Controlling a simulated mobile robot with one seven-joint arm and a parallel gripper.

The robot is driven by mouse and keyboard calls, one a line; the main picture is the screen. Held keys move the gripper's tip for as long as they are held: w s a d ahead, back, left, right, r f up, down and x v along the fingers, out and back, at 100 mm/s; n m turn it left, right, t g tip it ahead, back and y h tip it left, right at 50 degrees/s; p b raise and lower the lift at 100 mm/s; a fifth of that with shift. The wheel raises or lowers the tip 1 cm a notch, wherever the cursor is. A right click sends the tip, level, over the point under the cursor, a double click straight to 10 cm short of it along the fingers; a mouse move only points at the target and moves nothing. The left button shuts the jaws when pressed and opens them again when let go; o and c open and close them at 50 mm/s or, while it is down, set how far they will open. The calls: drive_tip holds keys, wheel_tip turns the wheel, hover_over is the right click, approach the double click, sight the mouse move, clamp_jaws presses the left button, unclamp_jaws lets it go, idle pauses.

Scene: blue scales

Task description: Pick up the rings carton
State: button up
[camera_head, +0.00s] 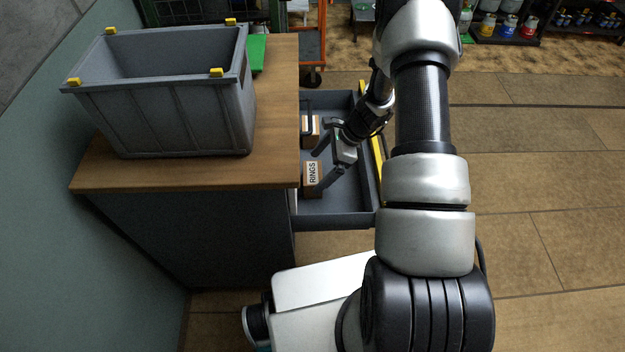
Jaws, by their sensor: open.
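The rings carton (312,178) is a small brown cardboard box with a white label reading RINGS. It lies in the near part of the open grey drawer (341,219), close to the cabinet side. My gripper (320,172) is open over the drawer, with its fingers pointing down and left toward the carton. One finger is near the carton's upper edge and the other is at its right side. I cannot tell whether either finger touches it.
A second brown carton (309,127) lies farther back in the drawer, partly hidden. A grey crate (170,110) with yellow corners stands on the wooden worktop (275,140) at left. A yellow strip (377,165) runs along the drawer's right edge. Floor at right is clear.

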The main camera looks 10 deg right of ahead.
sight(314, 172)
drive_tip(key=x, duration=0.4)
drive_tip(key=shift+w+a+f+b, duration=0.1)
drive_tip(key=shift+b, duration=0.25)
drive_tip(key=shift+c, duration=0.3)
drive_tip(key=c, duration=1.3)
